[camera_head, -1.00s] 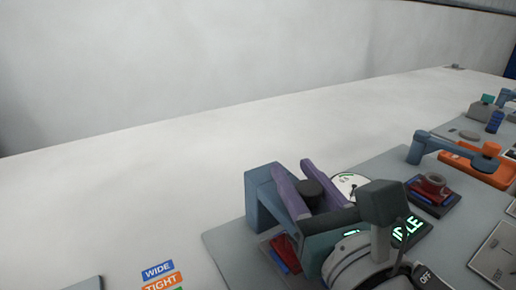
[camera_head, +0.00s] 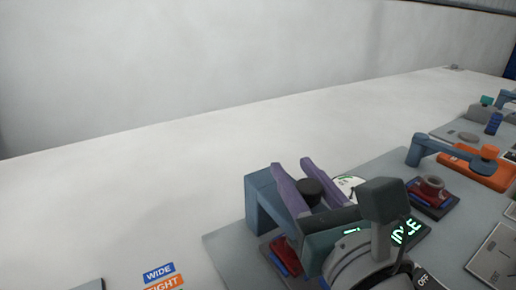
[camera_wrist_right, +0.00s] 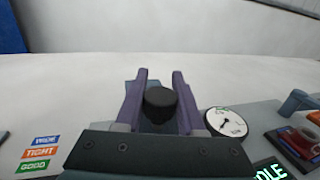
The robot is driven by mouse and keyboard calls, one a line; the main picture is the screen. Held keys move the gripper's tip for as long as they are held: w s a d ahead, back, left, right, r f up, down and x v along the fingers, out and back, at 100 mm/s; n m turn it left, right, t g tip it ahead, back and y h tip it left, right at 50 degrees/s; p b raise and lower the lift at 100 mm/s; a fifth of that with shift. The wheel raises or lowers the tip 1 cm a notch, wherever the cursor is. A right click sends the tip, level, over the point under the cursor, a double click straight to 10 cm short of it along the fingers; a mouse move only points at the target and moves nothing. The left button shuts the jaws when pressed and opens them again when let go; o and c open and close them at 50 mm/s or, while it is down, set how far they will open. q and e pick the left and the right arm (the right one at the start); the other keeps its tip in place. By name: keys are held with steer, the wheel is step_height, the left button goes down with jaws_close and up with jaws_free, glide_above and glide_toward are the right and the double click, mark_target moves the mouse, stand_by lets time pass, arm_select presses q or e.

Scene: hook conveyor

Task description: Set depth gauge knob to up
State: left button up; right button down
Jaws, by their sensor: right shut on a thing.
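The black depth gauge knob (camera_head: 309,191) sits on top of a blue bracket (camera_head: 262,207) in the head view. My right gripper (camera_head: 308,186) has its two purple fingers on either side of the knob and is shut on it. The knob (camera_wrist_right: 160,103) also shows between the fingers in the right wrist view. A round white dial (camera_wrist_right: 226,121) lies just right of the gripper in the wrist view; in the head view the arm and fingers partly cover it. The knob's pointing direction cannot be told. My left gripper is out of view.
Another blue bracket (camera_head: 425,146) stands at the right, by a red part (camera_head: 430,191) and an orange block (camera_head: 480,170). A green IDLE display (camera_head: 405,231) is partly behind my right wrist. WIDE and TIGHT labels (camera_head: 159,272) lie at lower left. The pale surface behind is clear.

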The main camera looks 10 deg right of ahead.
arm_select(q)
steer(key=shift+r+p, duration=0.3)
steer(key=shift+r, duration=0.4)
arm_select(e)
steer(key=shift+r, duration=0.8)
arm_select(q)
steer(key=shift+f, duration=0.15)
arm_select(e)
steer(key=shift+w, duration=0.1)
steer(key=c, duration=0.9)
jaws_free()
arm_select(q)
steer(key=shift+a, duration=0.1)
arm_select(e)
steer(key=o, duration=0.4)
steer(key=shift+f, duration=0.1)
steer(key=shift+s, duration=0.2)
arm_select(q)
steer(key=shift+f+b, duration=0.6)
steer(key=shift+b, duration=0.15)
arm_select(e)
steer(key=s, duration=0.9)
steer(key=shift+s+d, duration=0.35)
steer(key=shift+d, duration=0.05)
